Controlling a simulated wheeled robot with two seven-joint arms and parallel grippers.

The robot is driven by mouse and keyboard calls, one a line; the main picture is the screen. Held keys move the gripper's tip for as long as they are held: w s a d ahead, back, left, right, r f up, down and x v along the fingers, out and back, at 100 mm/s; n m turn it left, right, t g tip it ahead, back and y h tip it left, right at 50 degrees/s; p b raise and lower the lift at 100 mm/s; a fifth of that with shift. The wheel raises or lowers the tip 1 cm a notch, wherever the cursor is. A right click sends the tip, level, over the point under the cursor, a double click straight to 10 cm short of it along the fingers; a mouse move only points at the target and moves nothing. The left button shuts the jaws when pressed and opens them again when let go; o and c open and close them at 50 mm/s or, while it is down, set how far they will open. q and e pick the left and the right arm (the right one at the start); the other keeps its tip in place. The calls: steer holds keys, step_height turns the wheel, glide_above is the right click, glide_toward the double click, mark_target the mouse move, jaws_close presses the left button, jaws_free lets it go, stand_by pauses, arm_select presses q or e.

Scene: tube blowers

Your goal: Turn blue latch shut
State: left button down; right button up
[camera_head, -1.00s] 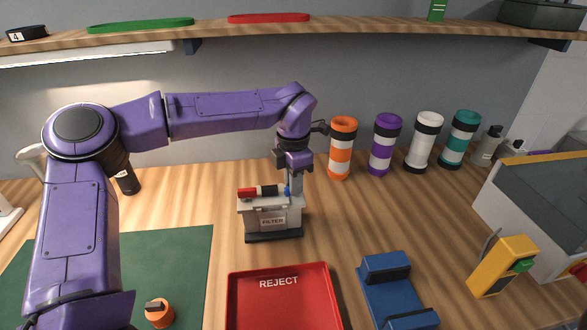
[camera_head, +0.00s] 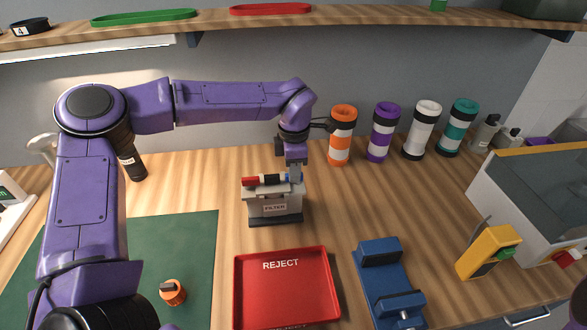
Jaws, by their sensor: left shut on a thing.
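The grey block labelled FILTER (camera_head: 274,208) stands on the wooden bench near the middle. A red and black cylinder (camera_head: 262,181) lies across its top. The blue latch (camera_head: 288,178) is a small blue part at the right end of that cylinder, mostly hidden by my gripper. My left gripper (camera_head: 295,176) points down at the right end of the block, with its fingers shut at the blue latch. The latch's exact angle cannot be made out. My right gripper does not show.
A red REJECT tray (camera_head: 286,311) lies in front of the block, with a blue fixture (camera_head: 376,271) to its right. An orange-capped part (camera_head: 172,292) sits on the green mat (camera_head: 200,255). Several striped tubes (camera_head: 342,134) stand behind. A shelf (camera_head: 300,24) runs above.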

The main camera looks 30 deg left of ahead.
arm_select(q)
steer(key=c, duration=1.1)
jaws_free()
steer(key=shift+s, duration=0.1)
step_height(320, 180, up, 11)
steer(key=shift+f+b, duration=0.2)
steer(key=shift+b, duration=0.6)
